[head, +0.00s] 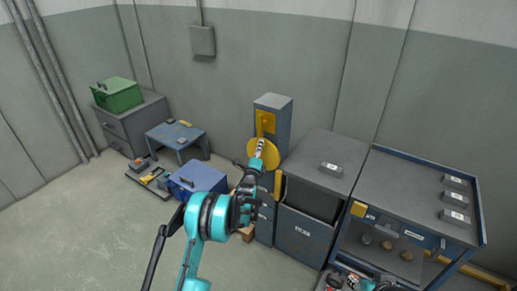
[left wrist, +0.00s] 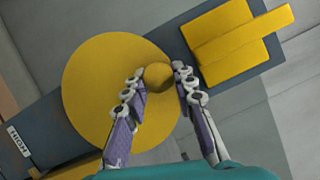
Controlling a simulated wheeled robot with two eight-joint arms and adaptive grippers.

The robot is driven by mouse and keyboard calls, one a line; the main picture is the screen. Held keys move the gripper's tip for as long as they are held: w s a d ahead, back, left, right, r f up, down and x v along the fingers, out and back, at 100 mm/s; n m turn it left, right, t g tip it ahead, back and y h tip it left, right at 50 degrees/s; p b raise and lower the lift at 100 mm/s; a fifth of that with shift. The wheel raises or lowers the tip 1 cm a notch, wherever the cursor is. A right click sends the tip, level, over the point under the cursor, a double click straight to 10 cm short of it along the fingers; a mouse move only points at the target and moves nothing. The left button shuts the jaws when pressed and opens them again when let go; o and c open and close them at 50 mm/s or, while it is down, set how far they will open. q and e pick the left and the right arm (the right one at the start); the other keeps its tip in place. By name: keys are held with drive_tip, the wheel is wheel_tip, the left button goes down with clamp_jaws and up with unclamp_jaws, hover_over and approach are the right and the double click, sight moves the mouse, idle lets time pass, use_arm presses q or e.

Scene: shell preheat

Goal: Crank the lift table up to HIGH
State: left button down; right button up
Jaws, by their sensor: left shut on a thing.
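A yellow crank disc (head: 254,153) is mounted on a tall blue-grey column (head: 283,118) by the back wall. The disc (left wrist: 95,95) fills the middle of the left wrist view, with a round yellow knob (left wrist: 158,76) near its edge. My left gripper (head: 260,147) reaches up to the disc. In the left wrist view its fingers (left wrist: 158,82) are shut on the knob, one on each side. A yellow block (head: 265,122) sits on the column above the disc. A white label that seems to read HIGH (left wrist: 18,138) is on the column.
A dark grey cabinet (head: 305,232) stands right of the column, beside a blue-framed workbench (head: 395,185) with small labelled blocks. To the left are a blue box (head: 198,177), a small blue table (head: 176,134) and a green box (head: 118,94). Open floor lies at front left.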

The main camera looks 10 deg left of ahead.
use_arm(q)
drive_tip(key=shift+d, duration=0.1)
drive_tip(key=c, duration=1.2)
unclamp_jaws()
drive_tip(key=s, duration=0.4)
drive_tip(key=s+f, duration=0.1)
drive_tip(key=s, duration=0.7)
drive_tip(key=shift+d+f, duration=0.15)
drive_tip(key=shift+d, duration=0.05)
